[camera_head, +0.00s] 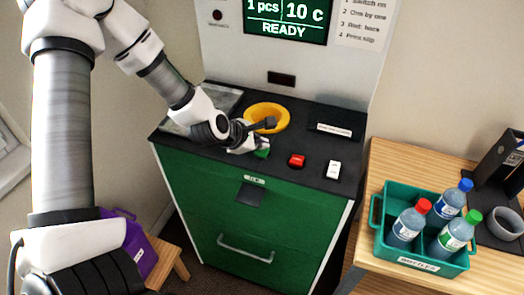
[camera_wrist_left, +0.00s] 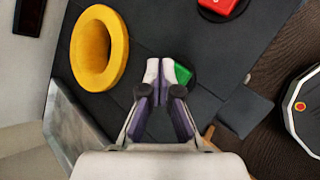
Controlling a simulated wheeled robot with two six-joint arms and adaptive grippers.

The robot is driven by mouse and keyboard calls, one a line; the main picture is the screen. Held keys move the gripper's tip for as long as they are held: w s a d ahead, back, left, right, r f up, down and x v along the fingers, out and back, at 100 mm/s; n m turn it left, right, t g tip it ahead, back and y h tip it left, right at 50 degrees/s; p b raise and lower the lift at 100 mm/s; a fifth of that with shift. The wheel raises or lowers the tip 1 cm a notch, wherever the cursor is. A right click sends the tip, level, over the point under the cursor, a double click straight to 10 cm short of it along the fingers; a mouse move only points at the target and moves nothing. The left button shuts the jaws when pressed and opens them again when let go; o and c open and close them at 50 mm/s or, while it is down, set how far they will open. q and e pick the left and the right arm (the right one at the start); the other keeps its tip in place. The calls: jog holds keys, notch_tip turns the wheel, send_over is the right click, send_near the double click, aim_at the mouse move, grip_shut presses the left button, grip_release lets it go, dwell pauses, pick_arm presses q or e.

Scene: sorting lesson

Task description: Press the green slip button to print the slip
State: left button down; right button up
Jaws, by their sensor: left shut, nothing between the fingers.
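The green slip button (camera_head: 262,150) sits on the dark top of the green machine, left of the red button. In the head view my left gripper (camera_head: 240,146) is low over the machine top, just left of the green button and partly covering it. In the left wrist view the green button (camera_wrist_left: 182,73) shows right beside the closed fingertips of my left gripper (camera_wrist_left: 160,72). The fingers are shut with nothing between them. I cannot tell whether they touch the button. The machine's screen (camera_head: 287,18) reads "1 pcs", "10 c" and "READY". My right gripper is not in view.
A yellow ring (camera_head: 283,117) lies behind the gripper. A red button (camera_head: 297,160) and a white switch (camera_head: 334,169) are to the right. A teal crate (camera_head: 378,249) with several bottles stands on the wooden table (camera_head: 390,155). A purple bin (camera_head: 150,262) is low on the left.

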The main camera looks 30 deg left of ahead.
aim_at(260, 151)
pick_arm(q)
jog(key=shift+f+b, duration=0.55)
jog(key=shift+b, duration=0.1)
dwell(0.6)
jog(key=shift+r, duration=0.15)
jog(key=shift+r+p, duration=0.7)
jog(key=shift+r, duration=0.25)
notch_tip(260, 151, up, 5)
jog(key=p, duration=0.4)
dwell(0.7)
